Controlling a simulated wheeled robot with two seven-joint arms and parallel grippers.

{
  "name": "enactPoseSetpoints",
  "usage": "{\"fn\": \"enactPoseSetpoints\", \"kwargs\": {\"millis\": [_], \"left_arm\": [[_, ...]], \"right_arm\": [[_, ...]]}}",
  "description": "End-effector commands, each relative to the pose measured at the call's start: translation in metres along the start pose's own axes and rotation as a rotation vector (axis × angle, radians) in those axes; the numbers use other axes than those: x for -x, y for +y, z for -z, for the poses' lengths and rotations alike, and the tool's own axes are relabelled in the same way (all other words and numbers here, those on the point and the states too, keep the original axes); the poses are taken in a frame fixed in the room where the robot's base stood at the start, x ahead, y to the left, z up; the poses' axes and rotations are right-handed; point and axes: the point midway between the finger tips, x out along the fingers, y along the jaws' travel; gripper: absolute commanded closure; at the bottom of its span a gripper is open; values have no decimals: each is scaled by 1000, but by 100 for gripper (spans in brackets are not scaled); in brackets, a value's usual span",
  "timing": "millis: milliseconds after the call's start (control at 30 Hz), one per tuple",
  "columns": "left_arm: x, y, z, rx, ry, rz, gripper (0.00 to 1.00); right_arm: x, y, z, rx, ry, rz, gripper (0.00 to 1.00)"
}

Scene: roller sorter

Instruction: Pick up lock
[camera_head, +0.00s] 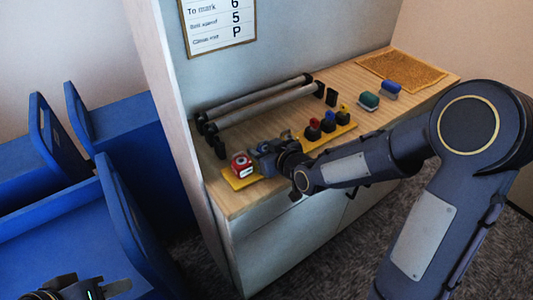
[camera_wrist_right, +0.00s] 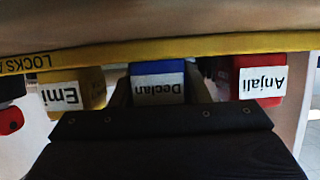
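In the right wrist view, upside down, a blue lock labelled Declan (camera_wrist_right: 158,72) sits between a yellow lock labelled Emi (camera_wrist_right: 75,92) and a red lock labelled Anjali (camera_wrist_right: 260,80). They are along a yellow board (camera_wrist_right: 200,44) lettered LOCKS. My right gripper (camera_wrist_right: 158,92) has a finger on each side of the blue lock; whether they press on it is unclear. In the head view my right gripper (camera_head: 262,150) is over the board (camera_head: 232,182), beside the red lock (camera_head: 242,165), and hides the other locks. My left gripper (camera_head: 110,289) is at the bottom left, partly cut off.
Two grey rollers (camera_head: 255,104) lie behind the locks. Several knobbed pieces (camera_head: 328,122) stand on another yellow board to the right. A green block (camera_head: 368,101), a blue block (camera_head: 390,87) and a cork mat (camera_head: 402,70) are farther right. Blue bins (camera_head: 75,245) stand left of the counter.

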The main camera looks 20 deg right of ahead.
Motion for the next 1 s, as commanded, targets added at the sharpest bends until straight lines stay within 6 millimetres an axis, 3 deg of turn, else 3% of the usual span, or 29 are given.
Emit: {"fn": "enactPoseSetpoints", "kwargs": {"millis": [367, 567, 700, 867, 1000], "left_arm": [[1, 0, 0, 0, 0, 0, 64], [4, 2, 2, 0, 0, 0, 64], [6, 3, 3, 0, 0, 0, 64], [26, 12, 13, 0, 0, 0, 64], [43, 20, 22, 0, 0, 0, 64]], "right_arm": [[2, 0, 6, 1, 3, 0, 84], [12, 0, 32, 1, 7, -1, 84], [32, -21, 53, 2, 9, 7, 84], [61, -48, 85, 2, 6, 9, 84], [81, -79, 91, 5, 1, 10, 84]]}}
